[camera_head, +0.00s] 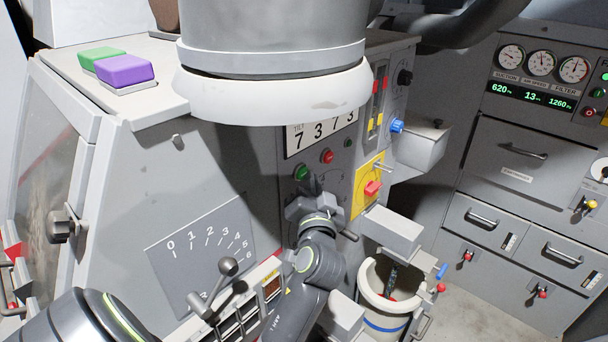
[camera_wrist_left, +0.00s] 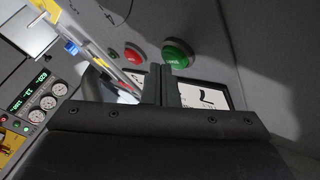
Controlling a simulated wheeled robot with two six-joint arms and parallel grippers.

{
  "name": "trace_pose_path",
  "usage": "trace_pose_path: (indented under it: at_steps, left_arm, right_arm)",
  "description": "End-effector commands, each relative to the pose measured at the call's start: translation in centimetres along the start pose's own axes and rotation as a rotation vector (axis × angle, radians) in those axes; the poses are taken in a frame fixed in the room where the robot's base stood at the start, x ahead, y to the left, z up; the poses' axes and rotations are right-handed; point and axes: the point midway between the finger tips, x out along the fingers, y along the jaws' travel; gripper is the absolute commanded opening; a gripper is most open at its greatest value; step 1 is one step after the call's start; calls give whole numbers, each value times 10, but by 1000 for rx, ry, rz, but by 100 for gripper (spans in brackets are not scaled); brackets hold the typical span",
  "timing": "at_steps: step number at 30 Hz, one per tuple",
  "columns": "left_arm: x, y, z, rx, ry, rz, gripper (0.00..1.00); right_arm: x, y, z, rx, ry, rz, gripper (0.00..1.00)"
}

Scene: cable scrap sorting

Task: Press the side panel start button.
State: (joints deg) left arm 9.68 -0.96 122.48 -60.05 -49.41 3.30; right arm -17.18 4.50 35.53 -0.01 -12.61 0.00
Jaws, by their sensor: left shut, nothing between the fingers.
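The round green button (camera_head: 301,172) sits on the grey side panel, below the number plate "7 3 7 3" (camera_head: 320,134). A red button (camera_head: 327,156) is just right of it. My left gripper (camera_head: 308,186) is shut and empty, just below the green button in the head view. In the left wrist view, the shut fingers (camera_wrist_left: 161,78) point at the panel, their tips close to the lower left of the green button (camera_wrist_left: 177,53). The red button (camera_wrist_left: 134,54) is farther left there. I cannot tell whether the fingertips touch the green button. My right gripper is not in view.
A yellow plate with a red switch (camera_head: 372,188) and a blue knob (camera_head: 397,126) lie right of the buttons. A large grey cylinder (camera_head: 275,60) hangs above. A lever (camera_head: 228,267) and a white bucket (camera_head: 383,310) are below. Green and purple blocks (camera_head: 126,70) sit on top.

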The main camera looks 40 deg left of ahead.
Motion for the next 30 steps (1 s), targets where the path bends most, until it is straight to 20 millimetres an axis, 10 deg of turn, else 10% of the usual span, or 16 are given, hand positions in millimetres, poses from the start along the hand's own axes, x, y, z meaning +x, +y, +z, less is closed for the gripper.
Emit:
trace_pose_path:
  at_steps: [30]
  left_arm:
    - [-39,29,-28,-7,-1,2,0]
  right_arm:
    - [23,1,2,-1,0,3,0]
